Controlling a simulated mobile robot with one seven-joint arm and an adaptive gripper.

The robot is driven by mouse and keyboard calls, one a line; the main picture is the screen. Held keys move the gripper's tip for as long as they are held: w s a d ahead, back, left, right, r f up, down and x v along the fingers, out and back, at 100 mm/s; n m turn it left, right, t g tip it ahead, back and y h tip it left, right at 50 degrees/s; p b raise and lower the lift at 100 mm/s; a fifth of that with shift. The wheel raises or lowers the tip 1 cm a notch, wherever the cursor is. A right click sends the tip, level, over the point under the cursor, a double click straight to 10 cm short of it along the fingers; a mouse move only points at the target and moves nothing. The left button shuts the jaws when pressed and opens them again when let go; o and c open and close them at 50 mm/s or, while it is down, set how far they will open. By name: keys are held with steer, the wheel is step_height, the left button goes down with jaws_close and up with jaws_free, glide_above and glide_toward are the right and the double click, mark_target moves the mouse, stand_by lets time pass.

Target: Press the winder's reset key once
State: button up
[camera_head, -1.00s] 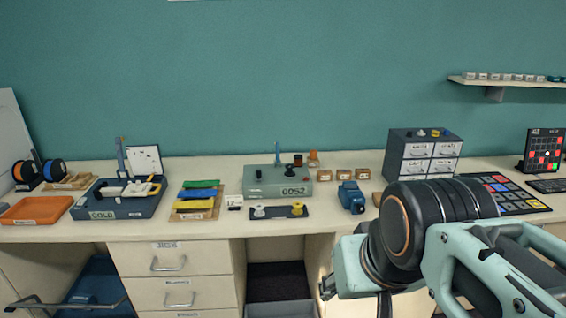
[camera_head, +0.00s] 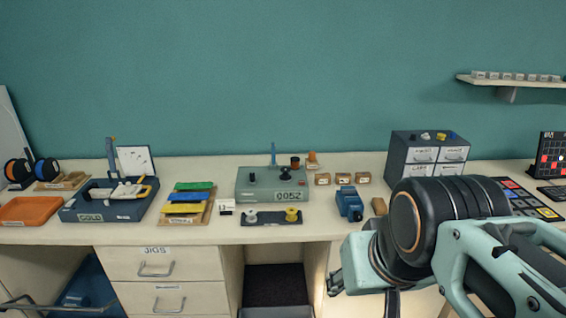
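The winder (camera_head: 262,196) is a grey-green box on the bench near the middle of the head view. Its front bears a label or display reading about 0052 (camera_head: 290,196). A thin blue post and a dark spool stand at its top and back. My gripper (camera_head: 336,284) hangs at the lower right, in front of the bench and well apart from the winder. Its fingers are small and partly hidden, so their opening is unclear.
A dark holder with grey and yellow spools (camera_head: 271,219) lies before the winder. A blue device (camera_head: 348,204) and small boxes (camera_head: 343,180) stand to its right. Colored strips on a board (camera_head: 189,219) and the COLD tray (camera_head: 106,216) lie left. Drawers (camera_head: 160,265) stand below.

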jaws_close()
stand_by(1.3)
